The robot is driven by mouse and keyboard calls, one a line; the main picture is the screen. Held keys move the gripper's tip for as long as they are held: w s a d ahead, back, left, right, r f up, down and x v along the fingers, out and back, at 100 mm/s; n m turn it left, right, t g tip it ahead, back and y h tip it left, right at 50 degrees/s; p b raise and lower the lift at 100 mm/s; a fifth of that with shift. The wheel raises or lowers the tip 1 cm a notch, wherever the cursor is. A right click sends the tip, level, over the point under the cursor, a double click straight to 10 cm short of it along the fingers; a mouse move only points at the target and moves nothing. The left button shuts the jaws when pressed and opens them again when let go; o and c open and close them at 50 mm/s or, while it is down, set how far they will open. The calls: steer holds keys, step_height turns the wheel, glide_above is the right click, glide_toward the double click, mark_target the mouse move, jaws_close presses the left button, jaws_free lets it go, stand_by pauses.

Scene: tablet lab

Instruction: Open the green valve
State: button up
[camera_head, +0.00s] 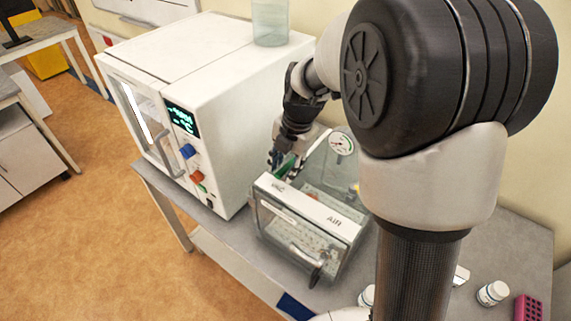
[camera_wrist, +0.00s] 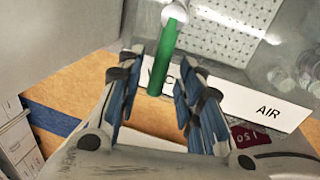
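The green valve (camera_wrist: 164,62) shows in the wrist view as a green lever with a pale round end, beside the "VAC" lettering. In the head view a bit of the green valve (camera_head: 284,168) shows beneath my gripper (camera_head: 280,158). In the wrist view my gripper (camera_wrist: 160,60) has its two blue-padded fingers apart, one on each side of the lever. Gaps show between the pads and the lever, so it looks open and not clamped. The valve belongs to a clear chamber (camera_head: 335,215) with a white strip marked "VAC" and "AIR". The valve's base is hidden.
A white oven (camera_head: 215,110) with a display and blue and red knobs stands close left of the chamber. A round gauge (camera_head: 342,143) rises behind the chamber. White bottles (camera_head: 492,293) and a pink rack (camera_head: 528,308) lie at the right of the grey table (camera_head: 520,245).

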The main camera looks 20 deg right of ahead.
step_height(320, 180, up, 12)
steer(key=s+d, duration=0.1)
steer(key=shift+s+d, duration=0.25)
steer(key=shift+s, duration=0.15)
steer(key=shift+f, duration=0.15)
